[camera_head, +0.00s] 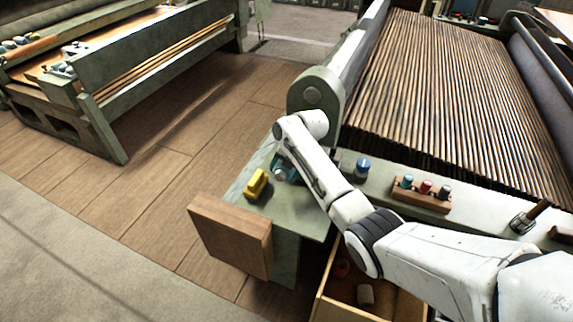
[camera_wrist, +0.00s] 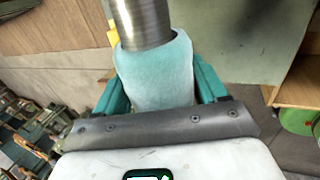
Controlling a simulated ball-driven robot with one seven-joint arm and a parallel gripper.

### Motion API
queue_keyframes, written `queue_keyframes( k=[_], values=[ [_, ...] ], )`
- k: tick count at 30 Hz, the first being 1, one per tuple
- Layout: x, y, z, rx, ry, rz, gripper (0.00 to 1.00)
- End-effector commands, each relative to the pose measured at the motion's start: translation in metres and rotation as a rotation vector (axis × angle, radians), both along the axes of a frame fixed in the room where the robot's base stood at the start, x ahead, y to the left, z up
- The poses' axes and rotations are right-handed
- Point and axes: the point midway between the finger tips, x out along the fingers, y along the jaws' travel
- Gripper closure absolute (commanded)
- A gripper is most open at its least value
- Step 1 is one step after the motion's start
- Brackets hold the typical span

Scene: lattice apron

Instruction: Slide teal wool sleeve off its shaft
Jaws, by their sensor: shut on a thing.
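The teal wool sleeve (camera_wrist: 155,75) is a pale teal, fuzzy cylinder in the middle of the wrist view. The bare metal shaft (camera_wrist: 140,22) comes down from the top of that view and meets the sleeve's upper end, which looks to be around it. How far the shaft runs inside is hidden. My gripper (camera_wrist: 160,92) has its teal fingers on both sides of the sleeve and is shut on it. In the head view my gripper (camera_head: 285,172) is low at the machine's near left corner, where the arm partly hides the sleeve and shaft.
A blue-topped knob (camera_head: 363,167) and a wooden rack (camera_head: 422,196) with coloured spools stand to the right. A wooden end block (camera_head: 230,236) juts out in front. An open drawer (camera_head: 322,308) lies below my arm.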

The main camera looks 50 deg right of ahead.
Motion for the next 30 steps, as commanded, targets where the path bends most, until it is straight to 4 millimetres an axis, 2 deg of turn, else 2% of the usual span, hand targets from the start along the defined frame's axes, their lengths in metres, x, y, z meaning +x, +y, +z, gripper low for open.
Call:
queue_keyframes(
  k=[30],
  values=[
    [-0.013,0.036,0.000,0.001,0.001,0.002,0.46]
  ],
)
